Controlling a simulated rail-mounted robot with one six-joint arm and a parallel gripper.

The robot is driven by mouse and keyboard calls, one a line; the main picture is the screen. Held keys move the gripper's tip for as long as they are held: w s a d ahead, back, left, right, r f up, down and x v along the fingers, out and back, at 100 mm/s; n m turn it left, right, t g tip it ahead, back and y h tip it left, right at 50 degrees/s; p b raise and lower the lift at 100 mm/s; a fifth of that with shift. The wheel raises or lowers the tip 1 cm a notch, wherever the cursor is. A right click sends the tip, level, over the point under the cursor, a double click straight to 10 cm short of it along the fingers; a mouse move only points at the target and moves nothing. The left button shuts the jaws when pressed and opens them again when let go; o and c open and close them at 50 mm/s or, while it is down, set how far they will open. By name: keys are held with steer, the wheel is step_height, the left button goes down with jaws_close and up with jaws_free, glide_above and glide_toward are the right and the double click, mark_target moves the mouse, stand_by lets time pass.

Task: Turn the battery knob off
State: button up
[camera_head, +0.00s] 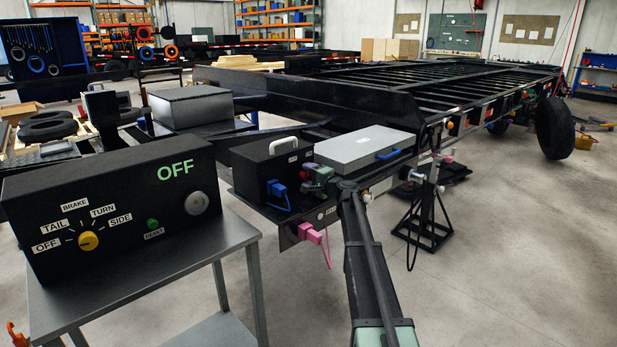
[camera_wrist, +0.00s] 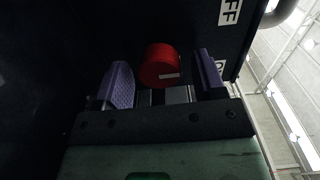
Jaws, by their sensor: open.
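A red round knob (camera_wrist: 160,66) shows in the wrist view, with a small pale label on its side. It stands out from a dark panel. My gripper (camera_wrist: 164,74) has two purple fingers, spread apart on either side of the knob. The knob lies between them, closer to the left finger, with a gap to the right finger. A white label ending in "FF" (camera_wrist: 230,11) is above right of the knob, partly cut off. In the head view a black box with a white handle (camera_head: 265,168) sits on the trailer tongue; I cannot make out the knob or fingers there.
A control box (camera_head: 110,205) with a yellow dial (camera_head: 88,241) and green "OFF" lettering stands on a metal cart (camera_head: 150,275) at left. A grey case (camera_head: 365,146) with a blue handle sits beside the black box. Coloured plugs (camera_head: 313,233) hang nearby.

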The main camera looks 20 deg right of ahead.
steer(key=v, duration=1)
steer(key=shift+s, duration=0.25)
steer(key=shift+d, duration=0.1)
